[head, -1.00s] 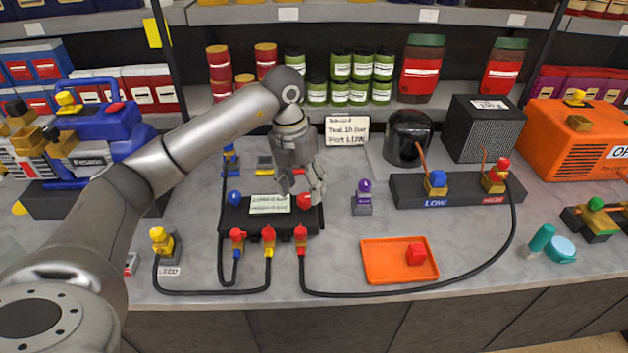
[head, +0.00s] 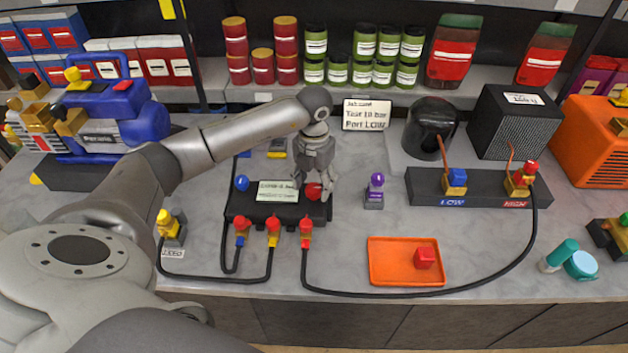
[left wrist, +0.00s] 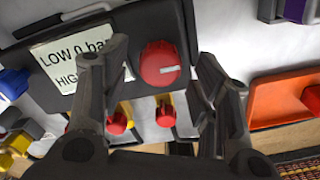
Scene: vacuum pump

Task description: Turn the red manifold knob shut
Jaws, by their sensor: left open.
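The red manifold knob (head: 313,191) is at the right end of the black manifold (head: 240,216). In the left wrist view the round red knob (left wrist: 160,64) has a white mark on its face and sits between my fingers. My left gripper (head: 318,195) is open, pointing down over the knob, with a finger on each side. In the left wrist view gaps show between the knob and the fingers of my left gripper (left wrist: 160,85). The blue knob (head: 242,183) is at the manifold's left end. My right gripper is not in view.
Black hoses run from the red-capped fittings (head: 273,225) along the counter front. A purple-topped valve (head: 375,190) stands to the right of the manifold. An orange tray (head: 385,276) holds a red cube (head: 424,257). A sign (head: 367,114) stands behind.

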